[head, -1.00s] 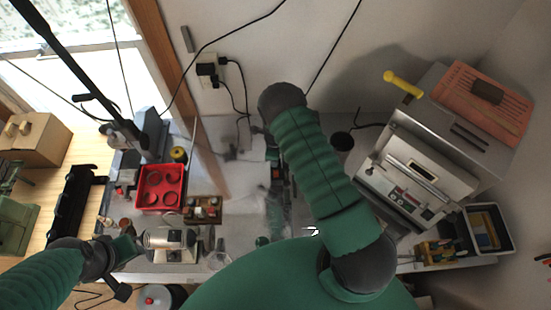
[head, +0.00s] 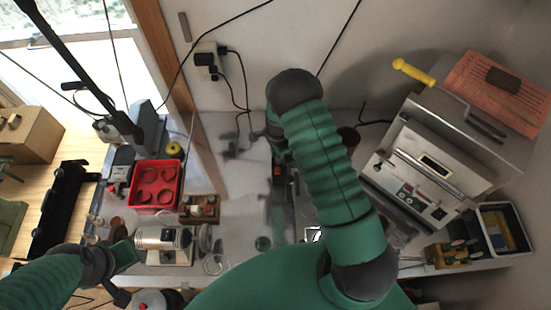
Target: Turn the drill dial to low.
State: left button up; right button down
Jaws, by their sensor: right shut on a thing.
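My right arm rises from the bottom right, bends at its dark elbow, and runs down behind itself. My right gripper (head: 279,166) is small and mostly hidden behind this arm, over the middle of the bench. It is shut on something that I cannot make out. A small dark part with a red spot shows there. I cannot clearly identify the drill or its dial, or read a setting. My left arm comes in at the bottom left. My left gripper (head: 127,256) is beside a silver cylindrical machine (head: 160,238), and its fingers are not clear.
A grey machine (head: 425,175) with a control panel stands at the right. A black bin (head: 508,222) sits beside it. A wall socket (head: 205,61) has cables.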

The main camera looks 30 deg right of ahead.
jog(key=n+b, duration=0.1)
jog(key=n, duration=0.2)
jog(key=shift+d+b, duration=0.25)
jog(key=shift+b, duration=0.15)
jog(key=shift+n, duration=0.4)
jog(key=shift+w+r, duration=0.15)
jog(key=c, duration=1.7)
grip_release()
jog(key=shift+o, duration=0.6)
jog(key=shift+d, duration=0.1)
